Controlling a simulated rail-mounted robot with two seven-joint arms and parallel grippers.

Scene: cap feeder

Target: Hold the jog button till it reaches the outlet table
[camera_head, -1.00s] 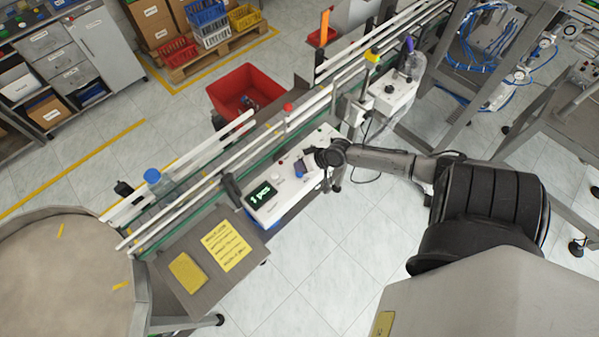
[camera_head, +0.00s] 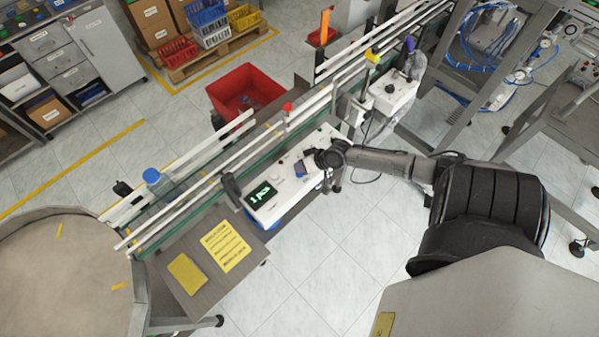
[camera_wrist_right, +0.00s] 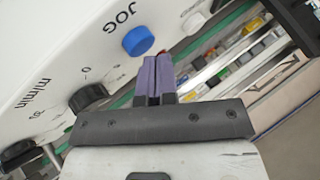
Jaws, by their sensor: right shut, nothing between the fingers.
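The blue jog button (camera_wrist_right: 138,40) sits on the white control panel (camera_wrist_right: 60,50), beside the printed word JOG, in the right wrist view. My right gripper (camera_wrist_right: 160,60) is shut and empty, its purple fingertips close beside the button. Whether they touch it I cannot tell. In the head view my right gripper (camera_head: 301,170) is over the white control box (camera_head: 290,182) and hides the button. A clear bottle with a blue cap (camera_head: 153,176) stands on the conveyor (camera_head: 205,185), near the round table (camera_head: 60,275) at lower left. My left gripper is not in view.
A green-lit display (camera_head: 262,193) is on the control box. A side plate (camera_head: 187,238) carries a yellow sheet and pad. A red bin (camera_head: 245,88) stands behind the conveyor. Black knobs (camera_wrist_right: 88,97) sit near my fingers. The floor in front is clear.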

